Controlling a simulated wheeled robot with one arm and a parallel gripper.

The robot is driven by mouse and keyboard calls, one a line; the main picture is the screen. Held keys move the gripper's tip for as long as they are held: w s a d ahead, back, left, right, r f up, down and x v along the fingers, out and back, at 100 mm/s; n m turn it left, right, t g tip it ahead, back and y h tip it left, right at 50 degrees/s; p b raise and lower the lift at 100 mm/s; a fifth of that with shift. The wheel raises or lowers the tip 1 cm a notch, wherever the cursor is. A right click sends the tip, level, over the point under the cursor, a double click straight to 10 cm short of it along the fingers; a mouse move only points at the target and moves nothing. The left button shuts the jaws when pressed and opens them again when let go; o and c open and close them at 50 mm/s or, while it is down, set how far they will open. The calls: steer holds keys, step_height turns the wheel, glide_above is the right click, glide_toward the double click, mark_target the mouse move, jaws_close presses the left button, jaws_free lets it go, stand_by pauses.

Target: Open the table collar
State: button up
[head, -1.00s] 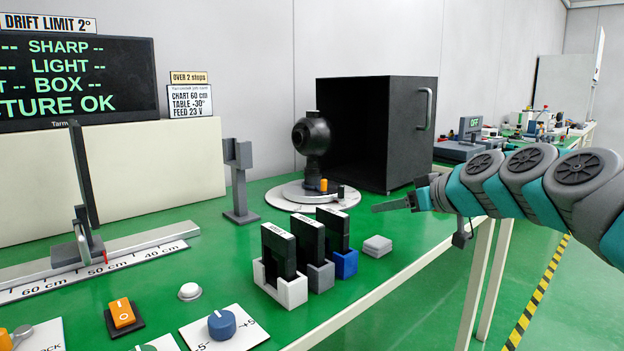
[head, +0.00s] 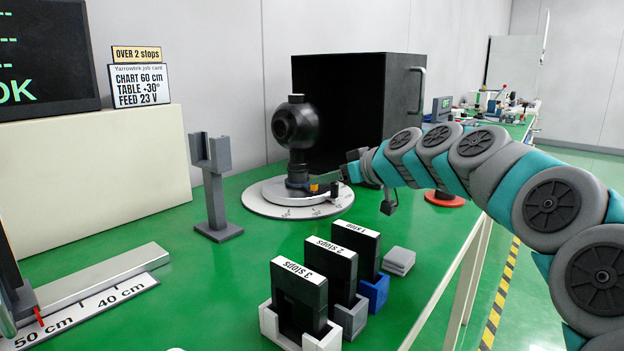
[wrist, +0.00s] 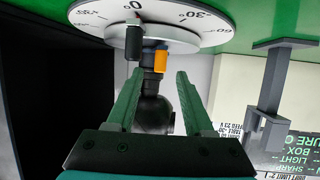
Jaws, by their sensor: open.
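The round white dial table (head: 262,208) carries a black ball-shaped camera-like device (head: 297,125) on a post. A small orange piece (head: 314,187), which looks like the collar's lever, sits low beside the post; it also shows in the wrist view (wrist: 160,61). A dark and light pointer (wrist: 133,38) lies by the dial's 0 mark. My gripper (head: 343,175) is at the right of the table, near the orange piece. In the wrist view my gripper (wrist: 158,75) is open, its fingers either side of the orange piece's line; contact cannot be told.
A black open box (head: 400,90) stands behind the table. A grey forked stand (head: 216,185) is at its left. Filter holders (head: 300,300) with black plates and grey tiles (head: 398,260) stand in front. Green bench is clear between the stand and holders.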

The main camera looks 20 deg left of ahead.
steer(key=x, duration=0.5)
steer(key=shift+c, duration=0.2)
jaws_close()
stand_by(1.1)
